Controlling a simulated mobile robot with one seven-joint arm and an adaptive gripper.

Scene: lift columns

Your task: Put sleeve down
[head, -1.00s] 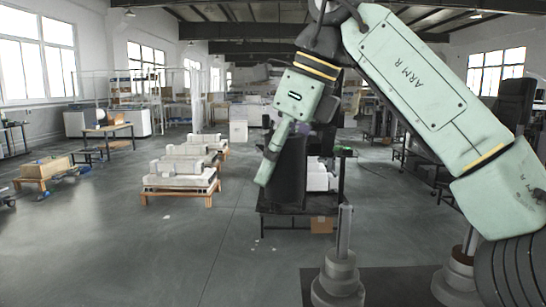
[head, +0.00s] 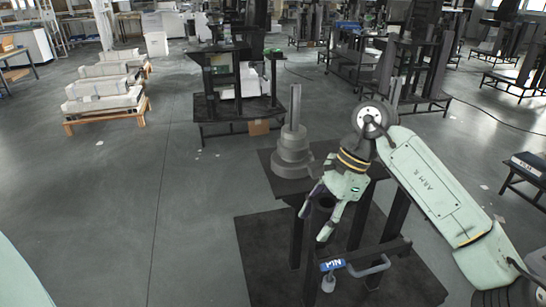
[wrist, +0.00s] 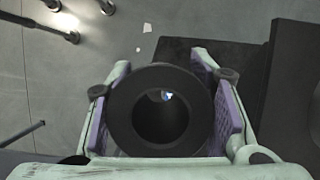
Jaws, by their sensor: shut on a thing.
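The sleeve is a dark hollow cylinder, seen end-on as a thick black ring (wrist: 118,112) in the wrist view. My gripper (wrist: 161,66) is shut on it, with a purple-lined finger pressed on each side. Through its bore I see a small bright patch. In the head view my gripper (head: 315,222) points down in front of a dark table, and the sleeve (head: 326,202) shows only partly between the fingers. It looks held in the air, clear of any surface.
A stepped grey stack with an upright post (head: 291,150) stands on the dark table top (head: 263,160), left of my gripper. A blue tag (head: 333,265) and a grey handle (head: 370,267) are below. A black mat (head: 262,255) lies on the floor; open floor is to the left.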

